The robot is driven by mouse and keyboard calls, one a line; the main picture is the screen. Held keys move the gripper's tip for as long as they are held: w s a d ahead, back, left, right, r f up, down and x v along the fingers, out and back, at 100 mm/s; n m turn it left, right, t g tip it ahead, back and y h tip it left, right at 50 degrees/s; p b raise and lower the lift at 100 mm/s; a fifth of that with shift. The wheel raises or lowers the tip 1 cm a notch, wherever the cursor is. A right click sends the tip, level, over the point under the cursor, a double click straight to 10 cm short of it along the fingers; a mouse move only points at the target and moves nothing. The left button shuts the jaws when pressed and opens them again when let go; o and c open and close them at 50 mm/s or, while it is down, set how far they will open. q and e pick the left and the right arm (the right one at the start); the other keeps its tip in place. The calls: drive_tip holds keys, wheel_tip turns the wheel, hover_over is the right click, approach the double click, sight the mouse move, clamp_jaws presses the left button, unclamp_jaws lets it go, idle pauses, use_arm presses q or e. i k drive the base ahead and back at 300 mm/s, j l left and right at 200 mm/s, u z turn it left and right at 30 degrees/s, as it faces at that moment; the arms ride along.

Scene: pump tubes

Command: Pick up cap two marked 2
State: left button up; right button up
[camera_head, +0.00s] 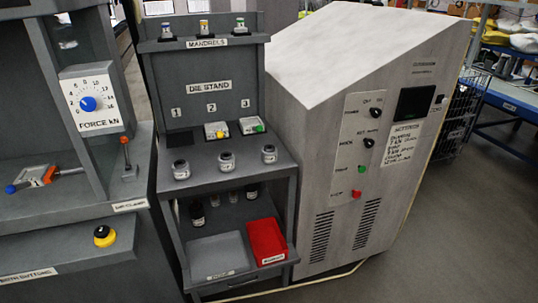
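Three small grey-and-dark round pieces stand in a row along the front of the die stand's shelf: a left one (181,169), a middle one (226,161) and a right one (269,153). Any marks on them are too small to read, so I cannot tell for sure which is cap two. The middle piece is roughly below the label 2 (211,107) on the back panel. Neither of my grippers shows in this view.
Behind the row, a yellow-marked block (216,130) and a green-marked block (251,126) sit under 2 and 3. Three mandrels, including a middle one (204,27), stand on the top ledge. A large grey machine (350,130) stands right.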

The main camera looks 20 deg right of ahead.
sight(185, 173)
drive_tip(key=i+l+u, duration=0.2)
drive_tip(key=i+l, duration=0.25)
drive_tip(key=l, duration=0.2)
drive_tip(key=i+l+u, duration=0.1)
drive_tip(key=i+l, duration=0.1)
drive_tip(key=l, duration=0.1)
